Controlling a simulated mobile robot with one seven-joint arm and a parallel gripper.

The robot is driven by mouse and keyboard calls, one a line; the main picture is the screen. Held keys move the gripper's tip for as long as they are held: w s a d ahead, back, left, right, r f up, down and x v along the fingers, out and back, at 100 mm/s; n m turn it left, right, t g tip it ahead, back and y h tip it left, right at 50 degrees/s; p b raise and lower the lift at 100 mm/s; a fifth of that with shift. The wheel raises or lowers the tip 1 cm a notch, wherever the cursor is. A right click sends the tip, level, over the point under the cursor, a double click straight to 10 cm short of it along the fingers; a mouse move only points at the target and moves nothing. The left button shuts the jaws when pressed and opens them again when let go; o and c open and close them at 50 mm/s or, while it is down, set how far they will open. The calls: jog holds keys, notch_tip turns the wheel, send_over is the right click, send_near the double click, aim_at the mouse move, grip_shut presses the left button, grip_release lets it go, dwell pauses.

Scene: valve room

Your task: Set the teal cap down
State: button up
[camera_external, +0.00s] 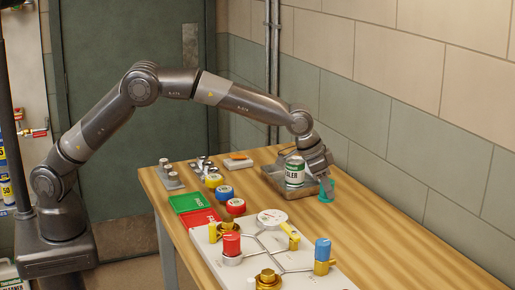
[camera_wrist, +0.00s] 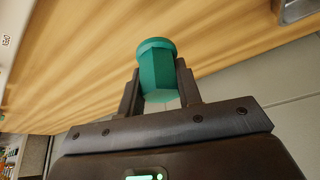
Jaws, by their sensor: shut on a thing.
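The teal cap (camera_wrist: 157,72) is between the two fingers of my gripper (camera_wrist: 159,88) in the wrist view, with its wider rim pointing away from my palm. In the external view the teal cap (camera_external: 326,191) is below my gripper (camera_external: 323,177), over the wooden table (camera_external: 385,235) just right of the metal tray. My gripper is shut on the cap. I cannot tell whether the cap touches the table top.
A white valve board (camera_external: 215,253) fills the front left. Bare table lies right of the board, up to the block wall (camera_external: 440,165).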

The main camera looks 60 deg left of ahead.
jog(key=w+a+f, duration=0.1)
jog(key=w, duration=0.1)
jog(key=w+a+f, duration=0.2)
jog(key=shift+f, duration=2.05)
jog(key=o, duration=1)
jog(key=shift+f, duration=0.1)
jog(key=shift+c, duration=0.2)
